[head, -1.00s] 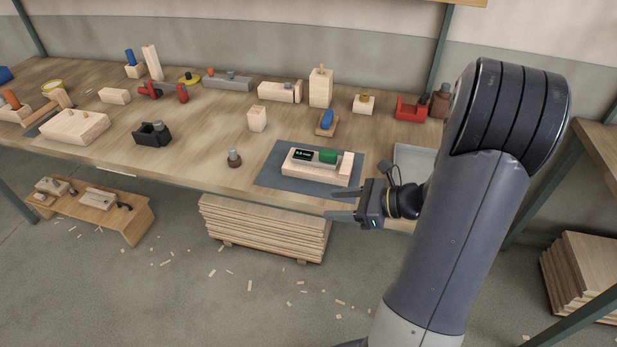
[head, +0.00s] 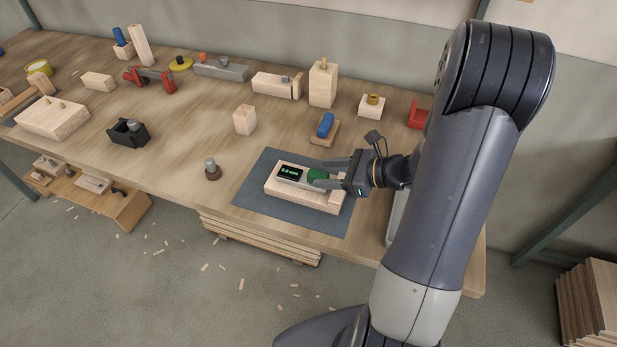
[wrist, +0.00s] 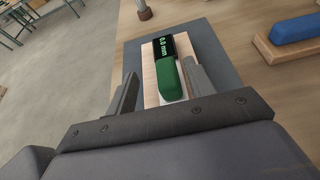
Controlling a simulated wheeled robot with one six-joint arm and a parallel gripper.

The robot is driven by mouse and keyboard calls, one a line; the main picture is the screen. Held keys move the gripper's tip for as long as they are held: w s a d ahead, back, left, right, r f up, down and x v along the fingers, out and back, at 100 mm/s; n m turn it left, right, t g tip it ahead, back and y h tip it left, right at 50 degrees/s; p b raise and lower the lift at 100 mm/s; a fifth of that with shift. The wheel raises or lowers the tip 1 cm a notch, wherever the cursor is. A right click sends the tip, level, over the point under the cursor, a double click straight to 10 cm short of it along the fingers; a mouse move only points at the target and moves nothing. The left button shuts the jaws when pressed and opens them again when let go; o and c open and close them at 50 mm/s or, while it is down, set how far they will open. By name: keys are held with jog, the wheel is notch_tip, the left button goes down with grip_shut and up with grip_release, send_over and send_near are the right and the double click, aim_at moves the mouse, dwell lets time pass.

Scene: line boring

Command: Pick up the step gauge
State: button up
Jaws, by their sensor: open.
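The step gauge (head: 289,174) has a black display reading 0.0 mm and a green grip. It rests on a pale wooden block (head: 305,197) on a dark grey mat (head: 262,209). In the wrist view, the gauge's green grip (wrist: 171,80) lies between the two fingers of my gripper, nearer the right one. My gripper (head: 325,174) is open, reaching in from the right at the green end. In the wrist view, my gripper (wrist: 160,92) shows a gap left of the green grip. The head view partly hides the green end behind a finger.
A blue-topped wooden block (head: 325,126) stands just behind the mat. A small dark knob-topped piece (head: 212,170) stands left of it, and a pale wooden block (head: 245,121) is behind. A grey tray edge (head: 396,217) shows at the right.

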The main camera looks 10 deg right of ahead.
aim_at(312, 171)
jog(key=shift+w+d+p+x, duration=0.15)
jog(key=shift+p+x, duration=0.15)
jog(key=shift+x, duration=1.2)
jog(key=shift+w+d+p+x, duration=0.1)
jog(key=shift+p+x, duration=0.2)
jog(key=shift+x, duration=1.2)
jog(key=shift+f, duration=0.1)
grip_shut()
